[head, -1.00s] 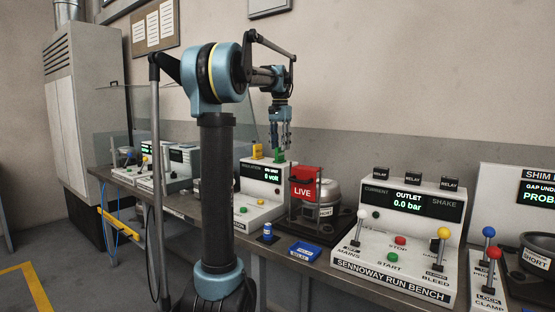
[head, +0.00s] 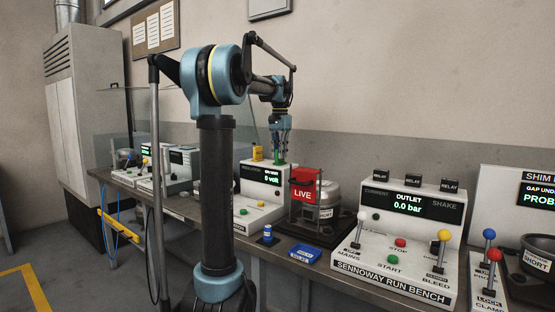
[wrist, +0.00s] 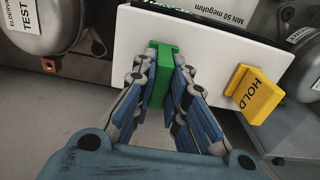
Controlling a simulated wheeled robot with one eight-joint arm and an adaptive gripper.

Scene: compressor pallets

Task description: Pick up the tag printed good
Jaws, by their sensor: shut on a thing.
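My gripper (wrist: 161,72) is shut on a green tag (wrist: 159,88), with one finger on each side of it. The print on the green tag cannot be read. In the head view, my gripper (head: 279,150) is over the top of the white tester box (head: 262,174), whose screen reads 0 volt. The green tag is small between the fingertips there. A yellow tag (wrist: 251,95) printed HOLD stands on the same box, apart from the gripper; it also shows in the head view (head: 257,153).
A red LIVE sign (head: 304,188) stands right of the tester, before a compressor (head: 325,192) marked SHORT. The run bench (head: 398,242) with levers is further right. A blue tag (head: 305,252) and a small blue-and-white object (head: 267,234) lie near the bench's front edge.

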